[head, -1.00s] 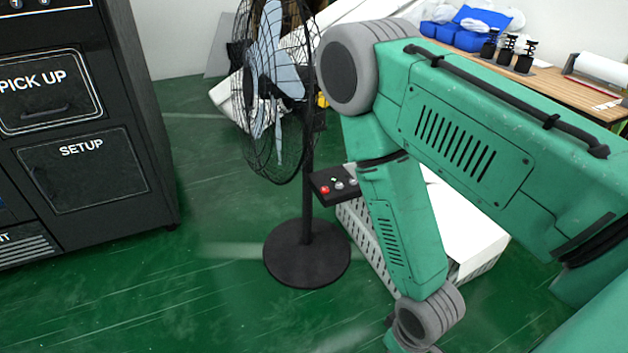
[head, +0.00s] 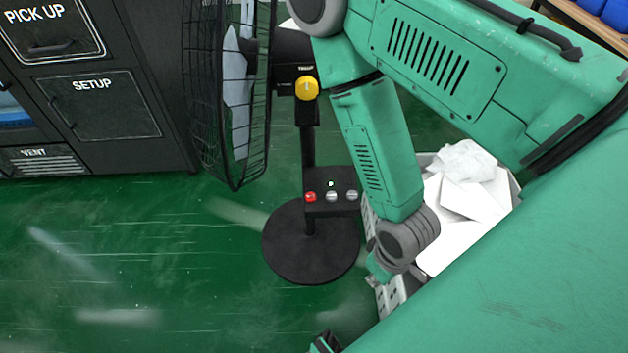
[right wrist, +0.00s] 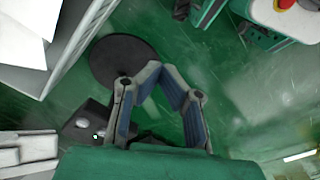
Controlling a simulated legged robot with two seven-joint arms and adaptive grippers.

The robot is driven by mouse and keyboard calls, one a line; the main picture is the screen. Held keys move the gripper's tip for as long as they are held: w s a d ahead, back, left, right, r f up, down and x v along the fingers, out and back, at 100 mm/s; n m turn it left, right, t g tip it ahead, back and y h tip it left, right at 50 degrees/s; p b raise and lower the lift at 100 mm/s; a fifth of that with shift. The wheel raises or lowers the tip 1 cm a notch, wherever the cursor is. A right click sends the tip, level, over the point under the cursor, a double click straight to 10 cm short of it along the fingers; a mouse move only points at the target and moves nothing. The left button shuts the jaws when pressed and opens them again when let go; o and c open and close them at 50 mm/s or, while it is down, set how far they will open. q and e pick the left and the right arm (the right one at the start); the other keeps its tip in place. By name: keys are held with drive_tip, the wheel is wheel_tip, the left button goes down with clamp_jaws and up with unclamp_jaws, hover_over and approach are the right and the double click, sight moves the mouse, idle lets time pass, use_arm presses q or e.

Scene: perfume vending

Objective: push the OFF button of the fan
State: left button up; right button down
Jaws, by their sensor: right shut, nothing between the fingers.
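The black standing fan shows in the head view with its wire cage (head: 228,110) seen edge-on and its round base (head: 305,258) on the green floor. A small black control box (head: 320,207) on its pole carries a red button (head: 310,197) and two grey buttons (head: 342,196). Their labels are too small to read. My right forearm hangs just right of the pole in the head view. In the right wrist view my right gripper (right wrist: 160,70) is shut and empty. The fan base (right wrist: 118,62) and control box (right wrist: 84,125) show left of it, apart from the fingers.
A yellow knob (head: 306,88) sits behind the fan head. A crate (head: 393,298) with white contents stands right of the pole, close to my right wrist. A black vending cabinet (head: 98,105) stands at the left. The floor in front of it is clear.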

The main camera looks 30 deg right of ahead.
use_arm(q)
drive_tip(key=shift+o, duration=0.5)
drive_tip(key=shift+a+f, duration=0.25)
drive_tip(key=shift+a, duration=0.3)
use_arm(e)
drive_tip(key=a, duration=0.1)
use_arm(q)
drive_tip(key=shift+o, duration=0.2)
drive_tip(key=shift+d+f+b, duration=0.45)
drive_tip(key=shift+f+b, duration=0.1)
drive_tip(key=shift+b, duration=0.1)
use_arm(e)
wheel_tip(320, 180, up, 4)
drive_tip(key=m+t+y+b, duration=0.2)
drive_tip(key=m+t+b, duration=0.45)
drive_tip(key=m, duration=1.95)
hover_over(311, 196)
drive_tip(key=p, duration=0.2)
drive_tip(key=t, duration=0.2)
use_arm(q)
wheel_tip(311, 196, down, 5)
drive_tip(key=shift+r, duration=0.1)
use_arm(e)
drive_tip(key=shift+d, duration=0.15)
